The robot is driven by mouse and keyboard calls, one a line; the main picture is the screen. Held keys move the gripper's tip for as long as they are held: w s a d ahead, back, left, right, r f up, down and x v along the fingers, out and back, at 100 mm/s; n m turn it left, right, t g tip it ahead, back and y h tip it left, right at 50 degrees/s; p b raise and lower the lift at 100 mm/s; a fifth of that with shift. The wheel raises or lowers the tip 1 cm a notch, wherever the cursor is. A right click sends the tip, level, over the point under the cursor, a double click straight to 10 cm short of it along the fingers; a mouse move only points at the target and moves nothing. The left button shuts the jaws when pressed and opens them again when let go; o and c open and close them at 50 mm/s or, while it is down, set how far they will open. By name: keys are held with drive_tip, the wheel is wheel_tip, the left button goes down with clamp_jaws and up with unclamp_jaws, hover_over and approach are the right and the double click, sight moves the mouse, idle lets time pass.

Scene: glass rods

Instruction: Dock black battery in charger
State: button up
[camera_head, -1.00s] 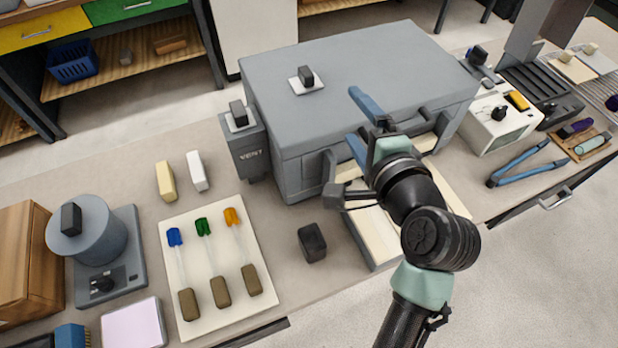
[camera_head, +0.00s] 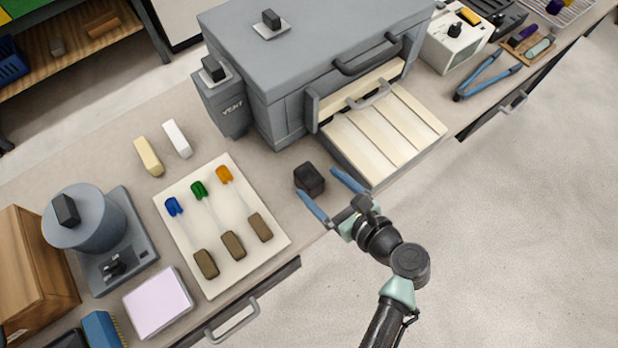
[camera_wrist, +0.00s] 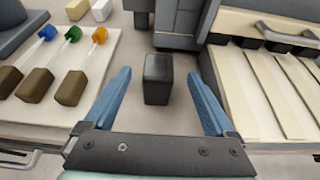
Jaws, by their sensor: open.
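A black block (camera_head: 309,179), seemingly the black battery, stands on the bench between the white board and the pulled-out slatted tray. In the wrist view the block (camera_wrist: 158,79) is upright between the two blue fingers, with a gap on each side. My gripper (camera_head: 317,183) is open and empty, its fingertips near the block from the front edge. I cannot surely tell which thing is the charger. A pale instrument (camera_head: 456,42) with a dark knob and a yellow block on top stands at the upper right.
The slatted tray (camera_head: 385,133) sticks out of the big grey box (camera_head: 320,35) close to the right of the block. The white board (camera_head: 222,226) with several glass rods lies to the left. Yellow and white blocks (camera_head: 149,156) stand behind it. Blue-handled tongs (camera_head: 487,77) lie at right.

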sight(315, 181)
drive_tip(key=x, duration=0.5)
drive_tip(key=shift+w+a+f, duration=0.15)
drive_tip(key=shift+f, duration=0.15)
clamp_jaws()
